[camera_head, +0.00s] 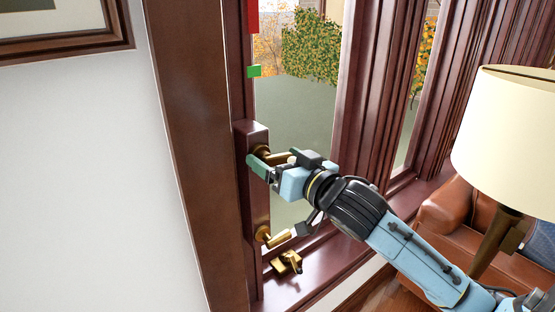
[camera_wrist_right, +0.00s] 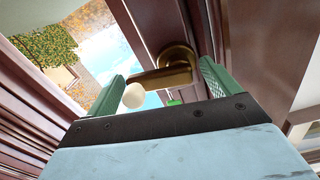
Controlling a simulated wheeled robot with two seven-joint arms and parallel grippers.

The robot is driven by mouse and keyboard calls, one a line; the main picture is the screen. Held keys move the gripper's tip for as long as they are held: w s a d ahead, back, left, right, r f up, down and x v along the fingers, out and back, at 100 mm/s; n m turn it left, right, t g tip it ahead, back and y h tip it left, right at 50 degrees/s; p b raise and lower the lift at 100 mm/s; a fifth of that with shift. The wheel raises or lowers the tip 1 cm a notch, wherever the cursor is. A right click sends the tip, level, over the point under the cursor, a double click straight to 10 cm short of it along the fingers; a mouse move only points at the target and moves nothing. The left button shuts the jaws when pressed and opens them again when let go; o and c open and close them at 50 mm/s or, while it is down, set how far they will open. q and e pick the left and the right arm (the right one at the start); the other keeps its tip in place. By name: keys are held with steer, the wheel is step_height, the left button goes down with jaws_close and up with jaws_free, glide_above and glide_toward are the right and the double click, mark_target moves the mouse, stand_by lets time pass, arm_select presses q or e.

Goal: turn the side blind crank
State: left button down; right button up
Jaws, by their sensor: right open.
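A brass crank with a pale round knob (camera_wrist_right: 133,95) sits on the dark wooden window frame. Its round brass base (camera_wrist_right: 178,58) and arm (camera_wrist_right: 160,80) show in the right wrist view. In the head view the upper crank (camera_head: 264,151) is partly hidden by my right gripper (camera_head: 274,163). A second brass crank (camera_head: 268,236) is on the same post, lower down. My right gripper is open, and its green fingers stand on either side of the upper crank in the wrist view (camera_wrist_right: 163,84). I cannot tell whether they touch it. My left gripper is not in view.
A brass latch (camera_head: 287,262) stands on the window sill (camera_head: 300,287) below. A red marker (camera_head: 252,15) and a green marker (camera_head: 254,71) are on the frame above. A lamp (camera_head: 507,135) and a brown leather armchair (camera_head: 450,212) stand at right. A picture frame (camera_head: 70,42) hangs at upper left.

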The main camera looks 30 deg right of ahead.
mark_target(257, 145)
steer(key=shift+w, duration=0.3)
steer(key=shift+c, duration=0.3)
steer(key=c, duration=0.9)
steer(key=shift+r+n+p, duration=0.25)
steer(key=shift+n+p, duration=0.6)
steer(key=shift+p, duration=0.1)
steer(key=shift+r+n+p, duration=0.25)
steer(key=shift+n+p, duration=0.6)
steer(key=shift+p, duration=0.05)
steer(key=n+p, duration=0.2)
steer(key=n, duration=0.1)
steer(key=n+p, duration=0.1)
steer(key=shift+a+r+n+p, duration=0.25)
steer(key=shift+r+n+p, duration=0.05)
steer(key=shift+r+p, duration=0.1)
steer(key=n+p, duration=0.1)
steer(key=n, duration=0.1)
steer(key=n+p, duration=0.2)
steer(key=a+n+p, duration=0.1)
steer(key=n, duration=0.1)
steer(key=shift+r, duration=0.35)
steer(key=n+p, duration=0.2)
steer(key=shift+a+n, duration=0.25)
steer(key=shift+n, duration=0.15)
steer(key=shift+s+a+n+p, duration=0.15)
steer(key=shift+n+p, duration=0.25)
steer(key=shift+n, duration=0.3)
steer(key=shift+w+a+n+p, duration=0.15)
steer(key=shift+n+p, duration=0.2)
steer(key=shift+n, duration=0.35)
